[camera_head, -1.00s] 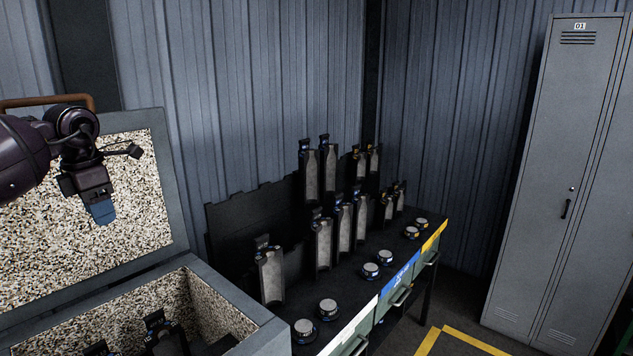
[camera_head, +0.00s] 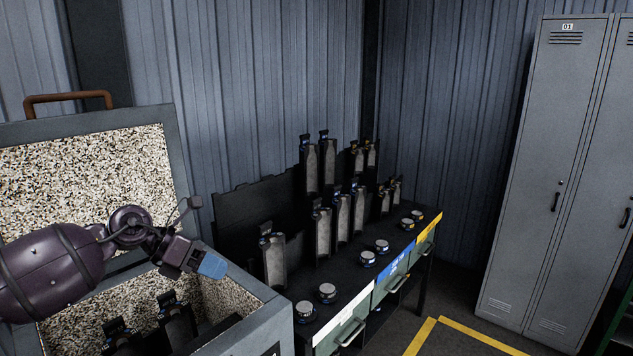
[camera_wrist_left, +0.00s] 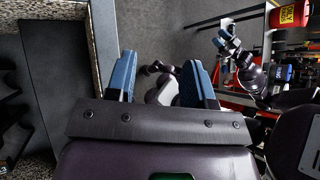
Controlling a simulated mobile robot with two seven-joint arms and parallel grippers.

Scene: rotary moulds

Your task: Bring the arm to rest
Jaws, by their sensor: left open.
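My left arm comes in from the left in the head view. Its left gripper (camera_head: 212,265) hangs over the front edge region of the open speckle-lined chest (camera_head: 272,312), with blue fingertips pointing right. In the left wrist view the two blue fingers of the left gripper (camera_wrist_left: 160,78) stand apart with nothing between them. My right gripper (camera_wrist_left: 226,42) shows small in the left wrist view, with blue fingertips; how far its fingers are apart is unclear. It is outside the head view.
Dark moulds (camera_head: 178,322) stand inside the chest, whose raised lid (camera_head: 95,185) is behind my arm. To the right, a black rack table (camera_head: 338,283) bears several upright moulds and round metal-topped pieces. A grey locker (camera_head: 540,190) stands at the far right.

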